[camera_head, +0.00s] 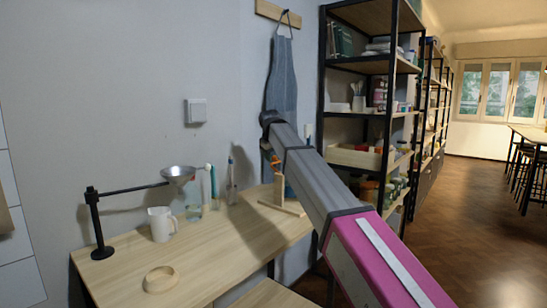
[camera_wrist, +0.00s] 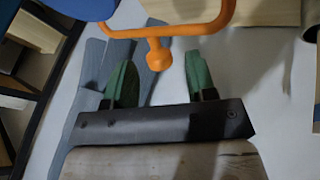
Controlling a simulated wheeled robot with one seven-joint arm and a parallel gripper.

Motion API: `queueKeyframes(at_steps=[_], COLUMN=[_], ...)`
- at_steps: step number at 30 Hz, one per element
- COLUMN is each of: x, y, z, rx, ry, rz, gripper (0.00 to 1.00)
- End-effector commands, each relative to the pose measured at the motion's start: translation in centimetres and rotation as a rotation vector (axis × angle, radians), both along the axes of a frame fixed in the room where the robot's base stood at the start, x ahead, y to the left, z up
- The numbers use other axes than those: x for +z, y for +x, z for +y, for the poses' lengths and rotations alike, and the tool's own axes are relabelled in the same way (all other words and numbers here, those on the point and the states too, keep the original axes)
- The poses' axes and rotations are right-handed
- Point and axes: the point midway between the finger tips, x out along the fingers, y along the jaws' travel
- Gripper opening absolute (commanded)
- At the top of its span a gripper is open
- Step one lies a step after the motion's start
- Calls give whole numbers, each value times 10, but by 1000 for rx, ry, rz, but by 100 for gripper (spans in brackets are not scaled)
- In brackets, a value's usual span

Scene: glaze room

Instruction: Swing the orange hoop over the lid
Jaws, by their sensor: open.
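The orange hoop (camera_wrist: 199,28) shows at the top of the wrist view as a bent bar with a round knob. The knob sits between the tips of my gripper's two green fingers (camera_wrist: 160,68), with space on both sides. My gripper is open and holds nothing. A blue rounded surface (camera_wrist: 78,8) lies beside the hoop at the top left; I cannot tell whether it is the lid. In the head view my arm hides most of this spot, and my fingers cannot be made out.
A wooden table (camera_head: 215,250) carries a white jug (camera_head: 161,224), a wooden ring (camera_head: 160,279) and a funnel (camera_head: 178,174) on a black stand. A blue-grey apron (camera_head: 281,75) hangs on the wall behind my arm. A black shelf rack (camera_head: 371,64) stands close on the right.

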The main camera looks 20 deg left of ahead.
Motion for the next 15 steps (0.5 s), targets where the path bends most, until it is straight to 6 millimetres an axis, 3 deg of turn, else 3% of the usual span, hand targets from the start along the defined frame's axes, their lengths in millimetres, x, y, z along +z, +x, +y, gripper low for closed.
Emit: queueKeyframes(at_steps=[13,14,15], x=[-10,-10,-10], y=[6,6,6], z=[1,1,1], rx=[0,0,0], ry=[1,1,1], rz=[-1,-1,-1], gripper=[51,48,35])
